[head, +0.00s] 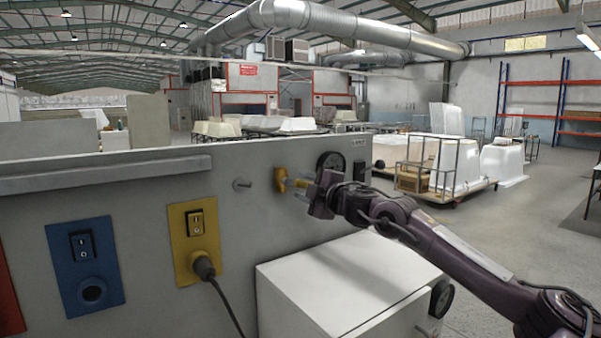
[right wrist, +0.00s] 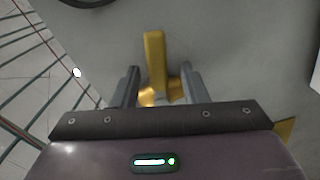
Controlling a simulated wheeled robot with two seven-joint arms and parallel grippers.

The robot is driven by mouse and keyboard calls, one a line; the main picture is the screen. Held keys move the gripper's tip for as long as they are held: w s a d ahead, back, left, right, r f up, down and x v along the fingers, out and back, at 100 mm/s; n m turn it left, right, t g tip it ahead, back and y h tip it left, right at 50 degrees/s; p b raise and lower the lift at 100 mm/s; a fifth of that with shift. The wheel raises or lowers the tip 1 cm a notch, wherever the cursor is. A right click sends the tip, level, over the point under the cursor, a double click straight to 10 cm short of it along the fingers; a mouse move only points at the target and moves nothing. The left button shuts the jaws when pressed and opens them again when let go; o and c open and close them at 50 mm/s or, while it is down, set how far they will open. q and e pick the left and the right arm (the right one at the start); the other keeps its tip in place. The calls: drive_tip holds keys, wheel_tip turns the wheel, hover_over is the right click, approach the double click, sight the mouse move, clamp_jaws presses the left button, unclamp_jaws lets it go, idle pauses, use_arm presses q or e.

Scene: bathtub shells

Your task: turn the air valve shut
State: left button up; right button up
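The air valve has a yellow lever handle (head: 280,179) on the grey panel, standing upright in the head view, with a brass-coloured body beside it. My right gripper (head: 300,189) reaches in from the right at the valve. In the right wrist view, the yellow handle (right wrist: 155,62) lies between the two fingers of the right gripper (right wrist: 160,80). The fingers are apart, with a visible gap on each side of the handle. The brass part (right wrist: 160,95) shows low between the fingers, partly hidden by the gripper body. My left gripper is not in view.
A black round gauge (head: 331,163) sits behind my right gripper. A grey peg (head: 242,184) sticks out left of the valve. Further left are a yellow socket plate (head: 182,222) with a plugged cable and a blue one (head: 66,250). A white cabinet (head: 330,275) stands below.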

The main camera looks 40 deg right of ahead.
drive_tip(key=shift+w+d+r+p, duration=0.15)
drive_tip(key=shift+w+r+p, duration=0.1)
drive_tip(key=shift+w+p, duration=0.35)
drive_tip(key=shift+w+f, duration=0.15)
drive_tip(key=shift+w, duration=0.3)
clamp_jaws()
